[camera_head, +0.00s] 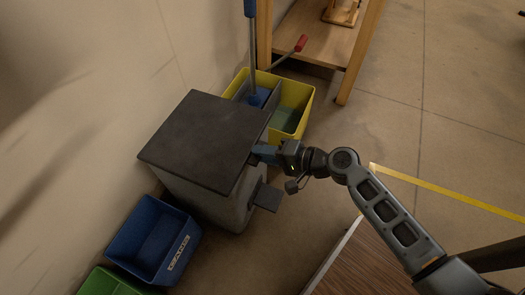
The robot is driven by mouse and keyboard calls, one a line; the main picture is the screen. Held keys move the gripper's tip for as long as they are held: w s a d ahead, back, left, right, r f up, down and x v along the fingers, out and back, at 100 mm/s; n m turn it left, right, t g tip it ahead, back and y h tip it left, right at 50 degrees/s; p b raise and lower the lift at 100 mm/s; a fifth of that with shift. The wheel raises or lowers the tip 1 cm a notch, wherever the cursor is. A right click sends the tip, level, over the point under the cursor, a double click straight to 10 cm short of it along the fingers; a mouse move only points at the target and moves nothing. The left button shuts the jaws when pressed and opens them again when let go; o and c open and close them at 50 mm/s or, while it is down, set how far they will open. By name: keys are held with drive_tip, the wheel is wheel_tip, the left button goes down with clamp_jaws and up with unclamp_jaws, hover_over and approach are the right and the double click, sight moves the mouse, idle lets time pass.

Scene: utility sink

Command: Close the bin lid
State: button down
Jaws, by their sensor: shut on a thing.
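The bin (218,202) is a grey box standing against the wall, with a dark pedal-like flap (268,196) sticking out low on its right side. Its dark grey lid (198,138) spreads over the top and looks nearly flat; I cannot tell whether a gap is left under its edge. My gripper (262,153) reaches in from the right, with its bluish fingers at the lid's right edge. It is shut on that edge, as far as the view shows. The fingertips are small and partly hidden.
A yellow mop bucket (308,97) with a blue-handled mop (252,50) stands just behind the bin. Blue (150,240) and green (105,283) crates lie in front-left. A wooden shelf (325,40) is behind, a brown tabletop (360,265) at lower right. Floor at right is clear.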

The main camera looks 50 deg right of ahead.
drive_tip(key=shift+s+a+f+b, duration=0.1)
drive_tip(key=shift+f+b, duration=0.5)
drive_tip(key=shift+f, duration=0.55)
drive_tip(key=c, duration=1.2)
unclamp_jaws()
drive_tip(key=shift+f, duration=0.1)
drive_tip(key=p+v, duration=0.1)
drive_tip(key=v, duration=0.7)
drive_tip(key=shift+r+p, duration=0.3)
drive_tip(key=shift+p, duration=0.1)
